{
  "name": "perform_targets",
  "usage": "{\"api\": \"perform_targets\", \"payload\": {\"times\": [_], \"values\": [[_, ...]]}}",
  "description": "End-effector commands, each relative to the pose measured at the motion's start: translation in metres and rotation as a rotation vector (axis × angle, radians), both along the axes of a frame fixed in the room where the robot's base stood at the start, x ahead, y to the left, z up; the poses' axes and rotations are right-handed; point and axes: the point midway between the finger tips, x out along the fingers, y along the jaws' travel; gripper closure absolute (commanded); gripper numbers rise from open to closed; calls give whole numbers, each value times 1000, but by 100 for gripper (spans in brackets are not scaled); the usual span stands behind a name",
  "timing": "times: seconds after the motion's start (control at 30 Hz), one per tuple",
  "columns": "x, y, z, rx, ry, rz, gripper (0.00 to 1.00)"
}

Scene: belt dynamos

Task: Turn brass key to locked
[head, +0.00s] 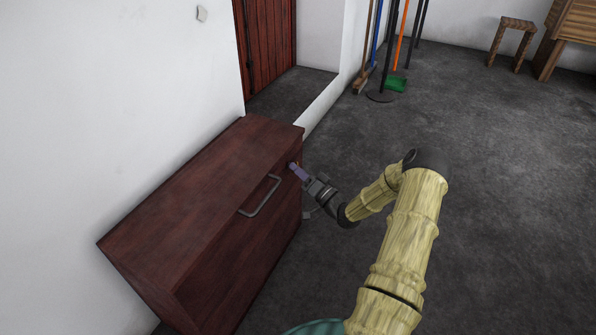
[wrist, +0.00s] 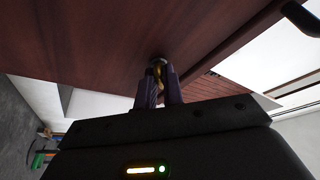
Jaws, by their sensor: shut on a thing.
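The brass key (wrist: 159,69) sits in a round lock on the dark red-brown wooden cabinet (head: 190,200). My gripper (wrist: 159,88) has its two purple fingers on either side of the key and is shut on it. In the head view my gripper (head: 297,170) reaches the cabinet's front near its upper right corner, to the right of the handle. The key is mostly covered by the fingers, so its exact angle is hard to tell.
A grey metal bar handle (head: 262,197) sticks out from the cabinet front, left of my gripper. A white wall (head: 120,90) stands behind the cabinet. Brooms and a green dustpan (head: 395,85) stand farther back. The dark floor (head: 500,200) to the right is clear.

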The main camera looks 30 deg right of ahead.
Motion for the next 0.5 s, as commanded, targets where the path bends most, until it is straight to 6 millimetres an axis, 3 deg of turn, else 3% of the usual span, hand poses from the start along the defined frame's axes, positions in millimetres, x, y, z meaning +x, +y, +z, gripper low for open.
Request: {"api": "perform_targets", "payload": {"times": [0.5], "values": [[1,-3,-5,-386,-296,1,100]]}}
